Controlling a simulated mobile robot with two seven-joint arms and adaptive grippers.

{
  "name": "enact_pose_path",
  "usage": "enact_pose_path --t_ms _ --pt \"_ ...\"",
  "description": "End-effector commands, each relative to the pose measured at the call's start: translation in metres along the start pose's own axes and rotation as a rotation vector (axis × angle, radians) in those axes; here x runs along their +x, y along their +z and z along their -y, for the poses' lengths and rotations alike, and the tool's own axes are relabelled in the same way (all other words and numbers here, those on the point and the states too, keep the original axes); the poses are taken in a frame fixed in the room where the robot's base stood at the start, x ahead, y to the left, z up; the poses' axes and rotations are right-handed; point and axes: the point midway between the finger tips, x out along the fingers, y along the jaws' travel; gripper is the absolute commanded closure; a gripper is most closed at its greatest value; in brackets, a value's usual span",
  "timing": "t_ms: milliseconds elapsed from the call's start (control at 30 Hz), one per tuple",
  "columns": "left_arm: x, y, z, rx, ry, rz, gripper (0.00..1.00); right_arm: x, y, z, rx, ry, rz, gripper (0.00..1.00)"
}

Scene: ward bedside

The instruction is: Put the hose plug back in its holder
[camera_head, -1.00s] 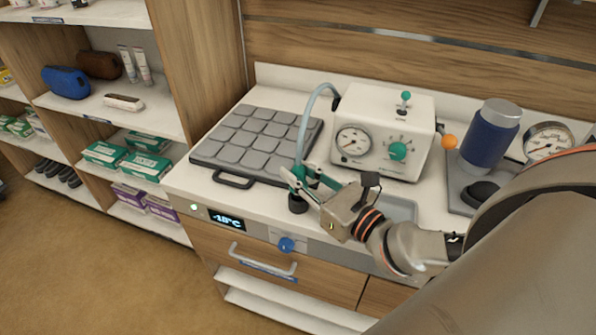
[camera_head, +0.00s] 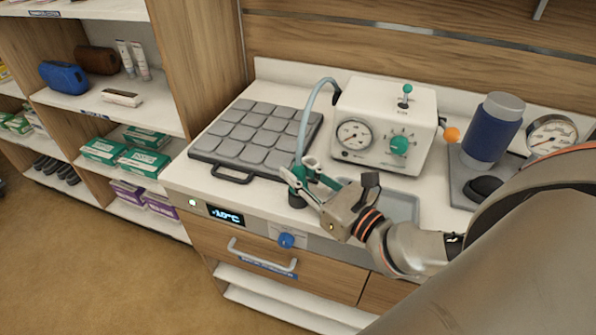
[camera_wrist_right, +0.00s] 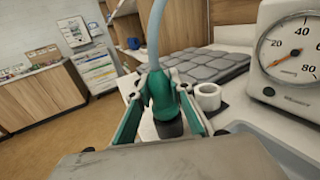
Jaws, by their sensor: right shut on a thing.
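My right gripper (camera_head: 304,180) is shut on the green hose plug (camera_wrist_right: 161,92) at the counter's front edge, left of the white machine. The pale hose (camera_head: 304,118) rises from the plug and arches back towards the machine. A dark cylindrical part (camera_head: 297,201) shows directly below the plug; it also shows in the right wrist view (camera_wrist_right: 169,127). A white ring-like piece (camera_wrist_right: 208,96), perhaps the holder, stands just right of the plug in the right wrist view, apart from it. The plug's lower end is partly hidden by the fingers. My left gripper is not in view.
The white machine (camera_head: 384,118) with dial and knobs stands behind the gripper. A grey padded mat (camera_head: 255,138) lies to the left. A shallow grey tray (camera_head: 402,203) is behind my right wrist. A blue bottle (camera_head: 491,132) and a gauge (camera_head: 551,137) stand at right.

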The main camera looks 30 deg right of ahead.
Motion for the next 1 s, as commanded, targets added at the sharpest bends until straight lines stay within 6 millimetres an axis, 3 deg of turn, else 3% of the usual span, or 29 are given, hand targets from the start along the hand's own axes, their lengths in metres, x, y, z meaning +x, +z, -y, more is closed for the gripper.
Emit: enact_pose_path --t_ms 467,500,533,1000 --pt "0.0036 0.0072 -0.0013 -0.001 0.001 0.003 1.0 0.0 -0.0092 0.0 0.0 0.0 0.001 1.0" --pt "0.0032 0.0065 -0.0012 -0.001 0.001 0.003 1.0 0.0 -0.0083 0.0 0.0 0.0 0.001 0.69" --pt "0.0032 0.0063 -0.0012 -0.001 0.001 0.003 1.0 0.0 -0.0081 -0.0001 0.0 0.0 0.001 0.61" --pt "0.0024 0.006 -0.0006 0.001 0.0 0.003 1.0 0.0 -0.008 0.0 0.0 0.0 0.0 0.6"
